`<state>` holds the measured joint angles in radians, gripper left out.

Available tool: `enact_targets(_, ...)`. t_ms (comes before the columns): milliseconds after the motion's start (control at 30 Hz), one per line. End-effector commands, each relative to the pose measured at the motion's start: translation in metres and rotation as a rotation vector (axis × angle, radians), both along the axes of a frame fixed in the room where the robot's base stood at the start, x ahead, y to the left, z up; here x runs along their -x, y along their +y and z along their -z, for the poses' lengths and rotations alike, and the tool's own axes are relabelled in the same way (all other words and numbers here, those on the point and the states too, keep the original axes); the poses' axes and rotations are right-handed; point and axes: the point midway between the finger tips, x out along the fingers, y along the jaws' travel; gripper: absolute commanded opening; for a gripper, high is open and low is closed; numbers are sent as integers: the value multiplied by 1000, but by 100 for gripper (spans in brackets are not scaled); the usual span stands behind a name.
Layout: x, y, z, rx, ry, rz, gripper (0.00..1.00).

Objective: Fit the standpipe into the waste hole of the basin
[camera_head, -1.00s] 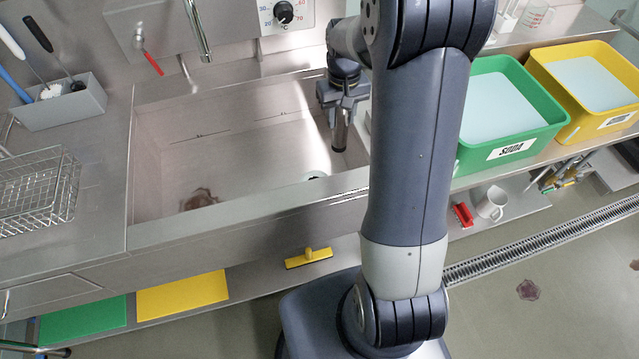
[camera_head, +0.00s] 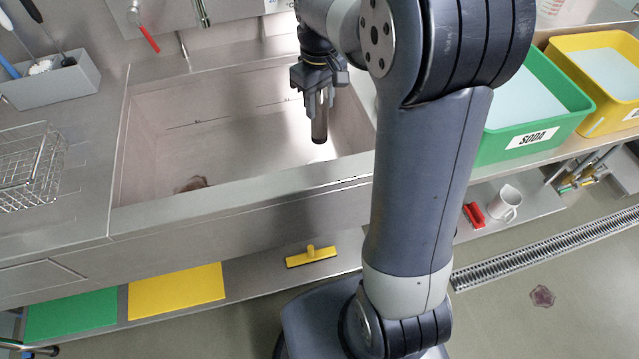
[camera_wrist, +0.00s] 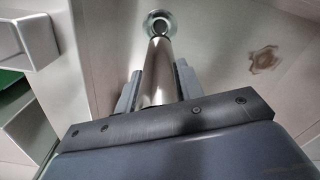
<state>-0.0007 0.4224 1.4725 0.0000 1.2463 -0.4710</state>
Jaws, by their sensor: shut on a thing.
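The standpipe (camera_head: 320,122) is a short steel tube with a dark lower end, held pointing down in my gripper (camera_head: 319,100). It also shows in the wrist view (camera_wrist: 157,72), between the two fingers of my shut gripper (camera_wrist: 158,88). The basin (camera_head: 220,140) is a rectangular steel sink. Its waste hole (camera_wrist: 159,25) shows in the wrist view as a round ringed opening just beyond the pipe's far end. The pipe overlaps the ring's near edge in that view, and I cannot tell the gap between them.
A brown stain (camera_head: 191,184) lies on the basin floor. The basin's front rim (camera_head: 240,192) runs below the gripper. A green SODA tub (camera_head: 525,110) and a yellow tub (camera_head: 600,80) stand right. A wire basket (camera_head: 30,170) and a brush holder (camera_head: 55,86) stand left.

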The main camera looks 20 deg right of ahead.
Motion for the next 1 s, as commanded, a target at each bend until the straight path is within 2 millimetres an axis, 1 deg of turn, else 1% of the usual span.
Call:
enact_targets(33, 0, 0, 20, 0, 2, 0, 7)
enact_targets(100, 0, 0, 37, 0, 1, 1, 7)
enact_targets(200, 0, 0, 53, 0, 2, 1, 7)
enact_targets(367, 0, 0, 66, 0, 0, 1, 7)
enact_targets(467, 0, 0, 82, 0, 4, 1, 7)
enact_targets(600, 1, 0, 108, 0, 4, 1, 7)
enact_targets(700, 0, 0, 121, 0, 2, 1, 7)
enact_targets(867, 0, 0, 132, 0, 2, 1, 7)
enact_targets(1000, 0, 0, 152, 0, 4, 1, 7)
